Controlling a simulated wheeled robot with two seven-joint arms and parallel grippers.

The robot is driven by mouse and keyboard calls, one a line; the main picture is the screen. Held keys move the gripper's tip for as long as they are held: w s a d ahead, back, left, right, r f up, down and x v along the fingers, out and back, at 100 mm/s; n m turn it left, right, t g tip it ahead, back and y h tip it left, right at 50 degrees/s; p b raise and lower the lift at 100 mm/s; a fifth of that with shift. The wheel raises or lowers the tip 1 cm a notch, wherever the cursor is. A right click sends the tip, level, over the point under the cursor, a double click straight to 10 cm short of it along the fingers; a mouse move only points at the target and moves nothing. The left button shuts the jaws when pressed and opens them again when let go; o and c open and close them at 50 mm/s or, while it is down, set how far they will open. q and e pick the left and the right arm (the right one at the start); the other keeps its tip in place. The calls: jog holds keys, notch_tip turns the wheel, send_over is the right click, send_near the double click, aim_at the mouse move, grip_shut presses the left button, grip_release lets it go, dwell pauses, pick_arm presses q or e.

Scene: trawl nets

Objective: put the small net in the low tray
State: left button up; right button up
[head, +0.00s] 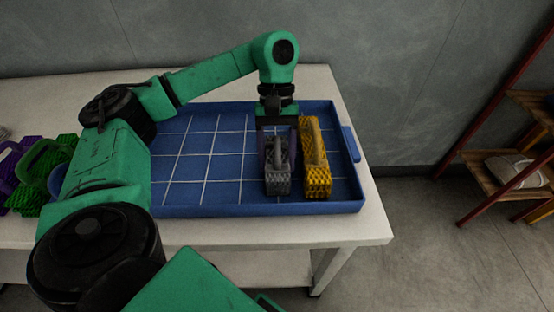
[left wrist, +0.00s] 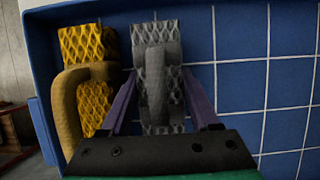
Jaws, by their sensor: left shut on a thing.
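The low tray (head: 205,210) is blue with a white grid on its floor and stands on the table. A small grey net (head: 278,182) with a handle loop is inside the tray, right of its middle. My left gripper (head: 278,146) reaches down from above and is shut on the grey net. In the left wrist view the grey net (left wrist: 158,85) sits between the two purple fingers, over the tray (left wrist: 235,85). I cannot tell whether its underside touches the tray floor. My right gripper is not in view.
A yellow net (head: 317,170) stands in the tray just right of the grey one, with a narrow gap. Green (head: 38,178) and purple (head: 8,165) nets crowd the table's left. The tray's left part is bare. A shelf rack (head: 510,170) stands at far right.

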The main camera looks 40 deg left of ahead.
pick_arm(q)
jog(key=shift+f, duration=0.15)
jog(key=o, duration=1.5)
jog(key=shift+c, duration=0.2)
jog(key=shift+r, duration=0.3)
jog(key=shift+w+a+r, duration=0.1)
jog(key=shift+w+r, duration=0.05)
jog(key=shift+r, duration=0.1)
jog(key=p+v, duration=0.6)
jog(key=v, duration=0.5)
jog(key=shift+r, duration=0.1)
